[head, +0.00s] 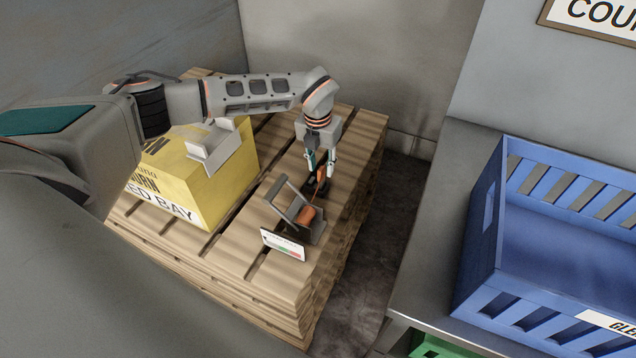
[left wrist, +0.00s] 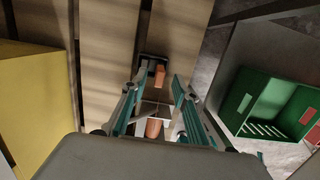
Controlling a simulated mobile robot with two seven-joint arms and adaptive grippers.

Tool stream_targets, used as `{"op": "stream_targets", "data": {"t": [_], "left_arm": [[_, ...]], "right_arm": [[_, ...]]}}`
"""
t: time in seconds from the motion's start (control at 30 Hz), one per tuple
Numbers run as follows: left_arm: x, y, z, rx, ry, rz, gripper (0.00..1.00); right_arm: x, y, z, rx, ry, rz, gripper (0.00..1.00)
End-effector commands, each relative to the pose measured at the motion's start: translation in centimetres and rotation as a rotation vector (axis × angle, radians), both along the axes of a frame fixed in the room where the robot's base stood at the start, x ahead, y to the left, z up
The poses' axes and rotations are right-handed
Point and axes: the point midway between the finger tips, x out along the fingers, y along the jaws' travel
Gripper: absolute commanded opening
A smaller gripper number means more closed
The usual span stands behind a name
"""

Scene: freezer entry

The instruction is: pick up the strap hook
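A strap ratchet with a grey metal frame and an orange roll (head: 306,214) sits on the wooden pallet (head: 345,142). A dark hook-like piece with an orange strip (head: 321,176) lies just beyond it, and I take this for the strap hook. My left gripper (head: 322,160) points down over this piece, fingers apart. In the left wrist view the orange strip (left wrist: 159,76) shows between the open fingertips (left wrist: 155,86), with the dark piece (left wrist: 152,61) at its far end. The orange roll (left wrist: 153,128) shows nearer the palm. I cannot tell whether a finger touches the strip. My right gripper is not in view.
A yellow box (head: 225,175) with a grey bracket (head: 212,148) on it stands left of the gripper on the pallet. A small label card (head: 283,246) stands before the ratchet. A blue crate (head: 480,255) is on the grey counter (head: 445,215) at right; a green crate (head: 440,347) is below.

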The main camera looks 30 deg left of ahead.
Motion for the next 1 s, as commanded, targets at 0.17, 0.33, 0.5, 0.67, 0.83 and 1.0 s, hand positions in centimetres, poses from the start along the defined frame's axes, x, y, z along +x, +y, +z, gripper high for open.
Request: {"op": "stream_targets", "data": {"t": [0.17,0.33,0.5,0.67,0.83,1.0], "left_arm": [[0.1,0.0,-2.7,0.0,0.002,0.0,0.29],[0.2,0.1,-3.1,0.0,0.0,0.0,0.29],[0.2,0.1,-3.1,0.0,0.0,0.0,0.11],[0.2,0.1,-3.1,0.0,0.0,0.0,0.0],[0.3,0.1,-3.0,0.0,-0.001,0.0,0.0],[0.3,0.1,-2.7,0.0,-0.001,-0.001,0.0]], "right_arm": [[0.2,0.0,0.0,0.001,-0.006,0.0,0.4],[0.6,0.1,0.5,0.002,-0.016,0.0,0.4],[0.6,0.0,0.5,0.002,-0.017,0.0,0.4],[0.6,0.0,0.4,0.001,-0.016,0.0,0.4],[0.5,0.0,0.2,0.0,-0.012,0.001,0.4],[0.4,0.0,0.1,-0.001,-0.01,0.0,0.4]]}}
